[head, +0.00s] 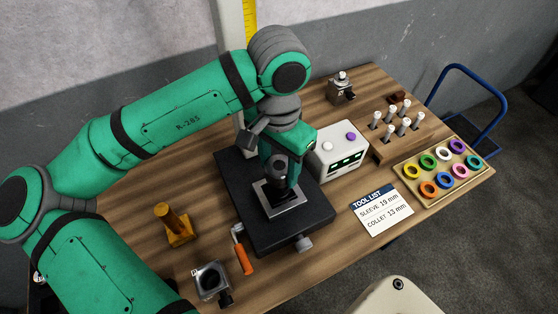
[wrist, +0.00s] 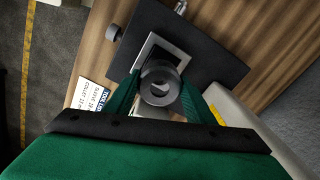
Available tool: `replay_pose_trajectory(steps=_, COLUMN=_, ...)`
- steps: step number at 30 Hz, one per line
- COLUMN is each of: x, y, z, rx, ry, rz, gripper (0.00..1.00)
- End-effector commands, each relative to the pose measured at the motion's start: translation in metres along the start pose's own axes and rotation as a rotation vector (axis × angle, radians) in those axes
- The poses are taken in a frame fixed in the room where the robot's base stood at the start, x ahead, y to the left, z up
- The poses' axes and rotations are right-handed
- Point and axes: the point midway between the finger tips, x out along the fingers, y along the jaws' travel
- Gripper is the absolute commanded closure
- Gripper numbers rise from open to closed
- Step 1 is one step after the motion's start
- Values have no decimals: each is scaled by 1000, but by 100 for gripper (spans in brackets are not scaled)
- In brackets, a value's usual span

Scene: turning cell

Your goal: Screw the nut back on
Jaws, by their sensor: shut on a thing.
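My gripper (wrist: 160,92) is shut on a dark grey round nut (wrist: 160,84), with one green finger on each side of it in the wrist view. I cannot tell how far the nut sits on any thread.
A white control box (head: 336,154) stands close right of the fixture. A tool list card (head: 381,211), a tray of coloured rings (head: 406,176) and a block with several pegs (head: 376,150) lie further right. An orange-handled tool (head: 243,260), yellow part (head: 178,229) and grey holder (head: 202,289) are at left.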

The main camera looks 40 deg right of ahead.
Motion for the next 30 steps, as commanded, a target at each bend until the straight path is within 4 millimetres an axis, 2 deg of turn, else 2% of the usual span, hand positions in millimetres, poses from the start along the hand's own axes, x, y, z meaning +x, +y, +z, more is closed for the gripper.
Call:
replay_pose_trajectory(steps=18, x=24, y=0, z=0, rx=0, ry=0, rz=0, gripper=77)
replay_pose_trajectory(steps=30, x=28, y=0, z=0, rx=0, ry=0, rz=0, gripper=77)
